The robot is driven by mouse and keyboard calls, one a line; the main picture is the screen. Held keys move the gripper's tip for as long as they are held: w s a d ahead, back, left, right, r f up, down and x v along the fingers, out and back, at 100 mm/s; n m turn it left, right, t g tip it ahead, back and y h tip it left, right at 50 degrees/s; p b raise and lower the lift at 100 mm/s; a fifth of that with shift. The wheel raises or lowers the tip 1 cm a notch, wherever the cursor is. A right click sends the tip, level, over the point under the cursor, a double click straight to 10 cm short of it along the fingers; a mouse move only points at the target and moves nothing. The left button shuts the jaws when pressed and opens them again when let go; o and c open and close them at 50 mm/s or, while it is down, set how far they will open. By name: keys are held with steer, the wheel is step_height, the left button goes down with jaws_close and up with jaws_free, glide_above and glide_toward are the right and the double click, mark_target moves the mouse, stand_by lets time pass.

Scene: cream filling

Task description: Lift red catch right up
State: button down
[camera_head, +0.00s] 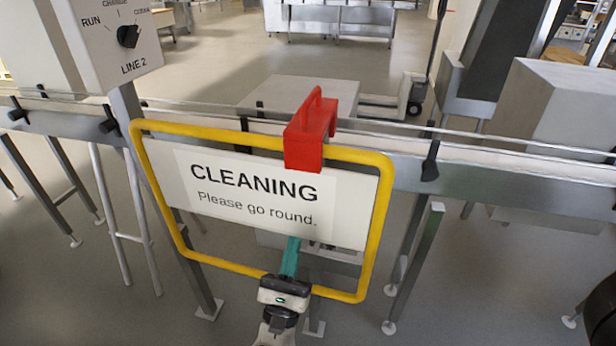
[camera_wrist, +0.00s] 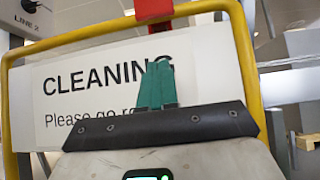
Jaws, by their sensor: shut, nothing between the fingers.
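The red catch (camera_head: 312,128) sits over the top bar of a yellow-framed sign, right of its middle, with a raised handle on top. It looks down over the bar. In the wrist view the lower part of the red catch (camera_wrist: 153,10) shows at the top edge, beyond my fingers. My gripper (camera_head: 291,243) is low in front of the sign panel, below the catch and apart from it. Its green fingers (camera_wrist: 155,85) are shut with nothing between them and point up toward the catch. The catch's upper part is out of the wrist view.
The yellow-framed sign (camera_head: 377,205) reads "CLEANING Please go round." and stands before a conveyor with thin rails (camera_head: 480,138). A switch box (camera_head: 115,45) marked LINE 2 is at upper left. A grey box (camera_head: 300,95) stands behind the catch. Air above the catch looks clear.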

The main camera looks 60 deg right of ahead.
steer(key=shift+s+f, duration=0.1)
steer(key=shift+f, duration=0.25)
steer(key=shift+s+a+r+p+x, duration=0.1)
steer(key=shift+a+r+p+x, duration=0.25)
steer(key=shift+p+x, duration=1.25)
steer(key=shift+s+a+r+p+x, duration=0.15)
steer(key=shift+a+r+p+x, duration=0.25)
steer(key=shift+x, duration=2.25)
steer(key=shift+s+a+r+p+x, duration=0.1)
steer(key=shift+a+r+p+x, duration=0.2)
steer(key=shift+p+x, duration=1.35)
steer(key=shift+w+d+r+b, duration=0.15)
steer(key=shift+d+r+b, duration=0.25)
steer(key=shift+b, duration=0.1)
